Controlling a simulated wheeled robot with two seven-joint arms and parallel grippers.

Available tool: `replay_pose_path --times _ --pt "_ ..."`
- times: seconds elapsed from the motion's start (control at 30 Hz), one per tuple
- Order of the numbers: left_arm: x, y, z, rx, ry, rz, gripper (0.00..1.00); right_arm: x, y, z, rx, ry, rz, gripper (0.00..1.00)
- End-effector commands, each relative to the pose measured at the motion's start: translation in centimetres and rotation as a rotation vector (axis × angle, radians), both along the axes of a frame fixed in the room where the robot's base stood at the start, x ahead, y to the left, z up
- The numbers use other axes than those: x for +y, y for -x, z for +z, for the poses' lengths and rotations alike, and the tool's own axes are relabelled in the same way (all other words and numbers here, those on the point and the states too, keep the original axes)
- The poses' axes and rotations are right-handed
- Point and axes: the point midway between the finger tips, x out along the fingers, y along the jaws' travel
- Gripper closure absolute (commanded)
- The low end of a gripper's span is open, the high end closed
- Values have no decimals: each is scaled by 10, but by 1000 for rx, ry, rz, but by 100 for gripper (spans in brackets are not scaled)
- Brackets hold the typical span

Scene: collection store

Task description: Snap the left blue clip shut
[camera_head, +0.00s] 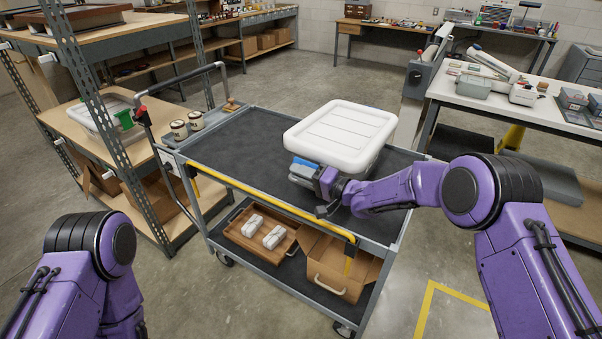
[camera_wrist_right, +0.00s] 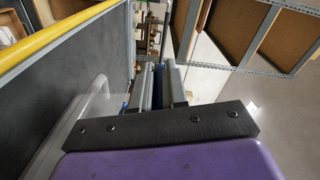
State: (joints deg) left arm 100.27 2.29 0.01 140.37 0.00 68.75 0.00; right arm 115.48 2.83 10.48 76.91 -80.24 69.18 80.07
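A box with a white lid (camera_head: 342,135) stands on the cart's top shelf. A blue clip (camera_head: 305,163) shows at the near left part of its front side. My right gripper (camera_head: 303,175) is right at this clip, its wrist coming in from the right. In the right wrist view, the two grey fingers (camera_wrist_right: 160,84) stand close together with a narrow dark blue strip between them. I cannot tell whether they press on it. The gripper hides much of the clip, so its position is unclear. Only part of my left arm shows at the lower left; its gripper is out of view.
The grey cart (camera_head: 243,136) has a yellow-edged near side and a push handle at left. Two jars (camera_head: 187,125) stand on its left end. A wooden tray (camera_head: 236,237) and an open cardboard box (camera_head: 335,272) are on the lower shelf. A white worktable (camera_head: 540,108) stands at right.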

Motion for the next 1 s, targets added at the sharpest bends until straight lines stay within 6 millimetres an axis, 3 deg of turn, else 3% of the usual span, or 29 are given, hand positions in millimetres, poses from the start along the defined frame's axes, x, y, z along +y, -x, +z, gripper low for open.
replay_pose_path --times 0.03,0.1,0.47,0.8,1.0 --pt "0 0 0 0 0 0 43 1 0 3 -5 -2 2 83" --pt "0 0 0 0 0 0 43 1 0 3 -5 -1 2 61" --pt "0 0 -3 0 0 0 43 -5 3 0 -1 1 0 61" --pt "0 0 -24 0 0 0 43 -63 51 -1 -3 -2 0 61" --pt "0 0 -27 0 0 0 43 -80 65 1 -4 0 1 61"
